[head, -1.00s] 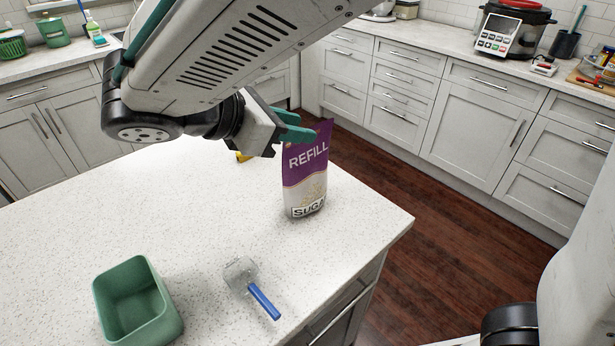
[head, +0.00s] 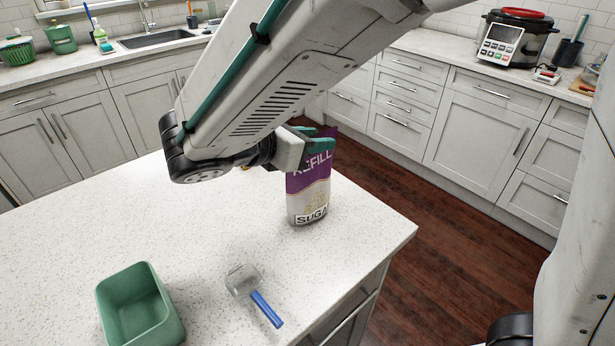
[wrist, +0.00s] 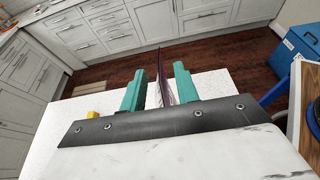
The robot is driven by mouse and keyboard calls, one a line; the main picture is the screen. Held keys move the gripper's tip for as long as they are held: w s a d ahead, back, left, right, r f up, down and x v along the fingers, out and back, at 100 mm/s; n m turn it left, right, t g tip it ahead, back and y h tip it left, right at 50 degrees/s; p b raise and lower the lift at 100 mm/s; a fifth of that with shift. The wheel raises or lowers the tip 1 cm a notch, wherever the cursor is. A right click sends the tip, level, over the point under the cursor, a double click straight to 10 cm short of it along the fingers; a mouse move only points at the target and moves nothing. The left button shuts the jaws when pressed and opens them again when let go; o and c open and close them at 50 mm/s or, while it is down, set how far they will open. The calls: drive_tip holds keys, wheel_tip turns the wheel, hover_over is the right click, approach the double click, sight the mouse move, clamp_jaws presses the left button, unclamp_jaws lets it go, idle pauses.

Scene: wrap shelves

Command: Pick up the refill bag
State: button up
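The refill bag (head: 308,190) is purple and white, marked "REFILL" and "SUGA", and stands upright on the white speckled counter near its right edge. My gripper (head: 318,139) has teal fingers and is at the top of the bag. In the wrist view the fingers (wrist: 157,90) are apart, one on each side of the thin upper edge of the bag (wrist: 161,85). A gap shows between the bag and the right finger. The near finger covers part of the bag's top in the head view.
A green open container (head: 112,290) and a clear scoop-like tool with a blue handle (head: 265,308) lie on the counter (head: 210,235) in front. A yellow thing (wrist: 92,114), mostly hidden, is left of the fingers. The counter between is clear.

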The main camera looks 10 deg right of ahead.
clamp_jaws()
idle(1.4)
